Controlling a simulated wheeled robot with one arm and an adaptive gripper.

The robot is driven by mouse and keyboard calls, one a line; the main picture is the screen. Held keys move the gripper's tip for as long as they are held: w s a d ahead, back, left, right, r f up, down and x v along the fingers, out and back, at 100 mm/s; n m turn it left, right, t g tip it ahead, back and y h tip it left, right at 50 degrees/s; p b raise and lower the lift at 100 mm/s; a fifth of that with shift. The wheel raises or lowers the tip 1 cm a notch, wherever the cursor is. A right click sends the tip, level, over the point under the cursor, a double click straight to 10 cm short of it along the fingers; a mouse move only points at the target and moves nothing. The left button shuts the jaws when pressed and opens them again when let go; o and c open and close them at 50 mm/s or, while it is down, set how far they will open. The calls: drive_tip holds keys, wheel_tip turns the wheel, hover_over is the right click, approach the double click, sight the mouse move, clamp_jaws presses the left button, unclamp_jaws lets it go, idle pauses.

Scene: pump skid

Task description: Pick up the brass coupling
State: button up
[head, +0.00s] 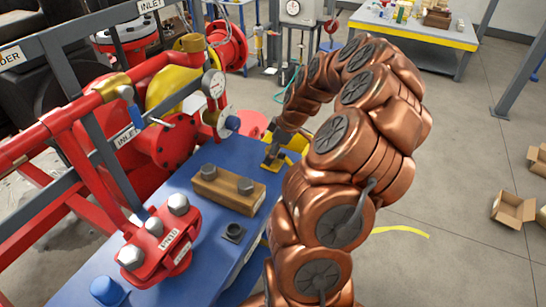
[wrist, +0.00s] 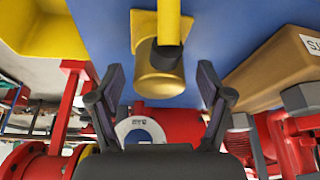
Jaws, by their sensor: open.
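A brass-coloured cylindrical piece (wrist: 160,82), which looks like the brass coupling, is on the blue bench top in the wrist view. A yellow bar (wrist: 169,25) runs up from it to the top edge of the picture. My gripper (wrist: 160,72) is open, with one finger on each side of the brass piece and visible gaps to both. In the head view my gripper (head: 271,157) is low over the far end of the blue bench (head: 205,265). A yellow piece (head: 281,168) shows beside it, and my gripper partly hides this spot.
A wooden block with grey bolts (head: 228,190) lies on the bench beside my gripper. A red bolted flange (head: 155,245) and a small dark square fitting (head: 233,232) are nearer. Red pipework (head: 165,145) with gauges lines the left. A yellow bin (wrist: 45,28) shows in the wrist view.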

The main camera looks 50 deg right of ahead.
sight(269, 148)
drive_tip(key=shift+c, duration=0.2)
drive_tip(key=c, duration=1.3)
drive_tip(key=shift+r, duration=0.15)
drive_tip(key=shift+d+r+b, duration=0.1)
drive_tip(key=shift+r+b, duration=0.8)
drive_tip(key=shift+r, duration=0.8)
drive_tip(key=shift+s+a, duration=0.2)
drive_tip(key=shift+s, duration=0.3)
drive_tip(key=shift+s+a, duration=0.2)
drive_tip(key=shift+s, duration=0.3)
drive_tip(key=s+a+b, duration=0.1)
drive_tip(key=s, duration=0.3)
drive_tip(key=s+a+r+b, duration=0.1)
drive_tip(key=s+a+b, duration=0.1)
drive_tip(key=s, duration=0.2)
drive_tip(key=s+a+b, duration=0.1)
drive_tip(key=s+a, duration=0.1)
drive_tip(key=s, duration=0.3)
drive_tip(key=shift+r, duration=0.2)
